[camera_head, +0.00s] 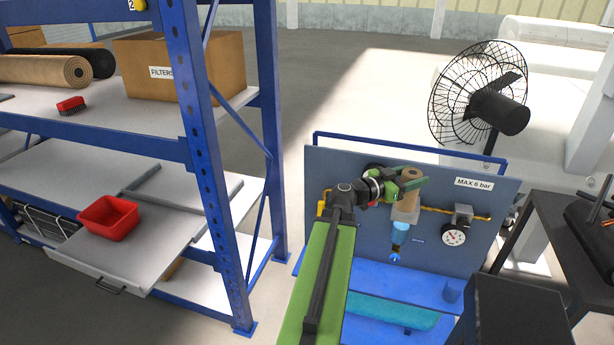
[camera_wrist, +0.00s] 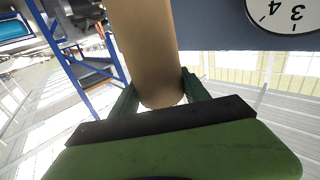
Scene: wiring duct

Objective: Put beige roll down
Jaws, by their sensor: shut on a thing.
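The beige roll (camera_head: 410,190) is a short upright-looking tan cylinder in front of the grey-blue panel in the head view. My gripper (camera_head: 413,184) is shut on it, with the green fingers at its sides. In the wrist view the roll (camera_wrist: 148,55) extends from between the green fingers (camera_wrist: 160,98) toward the top of the picture. From the head view I cannot tell whether the roll touches the fittings behind it.
The panel (camera_head: 340,170) carries a gauge (camera_head: 453,237) and a blue filter bowl (camera_head: 400,233). A blue-framed shelf (camera_head: 200,130) stands left, with a red bin (camera_head: 108,217), a FILTERS box (camera_head: 215,62) and a rolled mat (camera_head: 45,70). A black fan (camera_head: 497,108) stands behind right.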

